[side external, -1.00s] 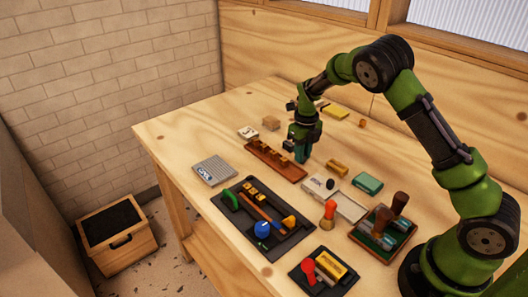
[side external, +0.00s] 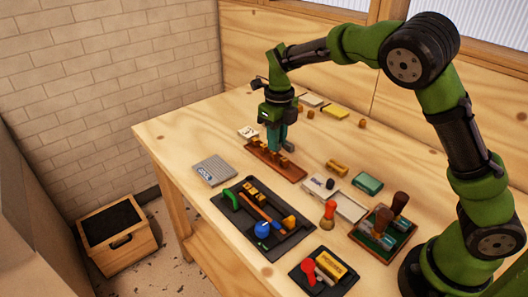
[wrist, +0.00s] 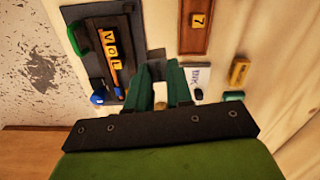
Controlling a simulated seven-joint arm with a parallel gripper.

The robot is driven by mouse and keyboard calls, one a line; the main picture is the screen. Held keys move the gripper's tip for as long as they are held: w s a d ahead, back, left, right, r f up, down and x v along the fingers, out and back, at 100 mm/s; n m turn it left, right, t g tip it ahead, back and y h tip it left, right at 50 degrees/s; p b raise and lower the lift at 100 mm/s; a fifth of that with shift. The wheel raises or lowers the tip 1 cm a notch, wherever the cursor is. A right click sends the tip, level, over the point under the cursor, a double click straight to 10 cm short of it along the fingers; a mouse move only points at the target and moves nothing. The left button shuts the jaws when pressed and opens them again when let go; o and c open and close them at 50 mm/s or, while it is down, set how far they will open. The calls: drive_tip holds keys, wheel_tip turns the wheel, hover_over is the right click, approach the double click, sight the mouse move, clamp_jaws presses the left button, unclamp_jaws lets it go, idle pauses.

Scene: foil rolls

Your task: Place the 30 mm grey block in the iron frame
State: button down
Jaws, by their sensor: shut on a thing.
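My gripper (side external: 277,148) has teal fingers, pointing down. It is shut on a small grey block (side external: 288,146), held above the brown wooden rack. In the wrist view the grey block (wrist: 155,56) shows at the fingertips (wrist: 160,70), partly hidden by them. A dark frame (side external: 228,219), which looks like the iron frame, lies flat on the table, in front of the rack. It holds a green piece, lettered orange blocks, a long orange-brown strip and a blue knob. In the wrist view the dark frame (wrist: 93,62) is left of the fingers.
The brown rack (side external: 290,175) holds several small blocks. A grey lettered plate (side external: 214,170) lies left of it. A pale tray (side external: 350,208), a teal box (side external: 367,183), a stamp stand (side external: 383,240) and a small dark tray (side external: 318,272) stand to the right.

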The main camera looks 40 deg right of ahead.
drive_tip(key=s+a, duration=0.6)
drive_tip(key=a, duration=0.3)
drive_tip(key=m, duration=0.2)
hover_over(272, 214)
wheel_tip(272, 214, down, 7)
drive_tip(key=shift+r, duration=0.15)
drive_tip(key=shift+a+f, duration=0.1)
drive_tip(key=shift+f, duration=2)
drive_tip(key=shift+f, duration=0.15)
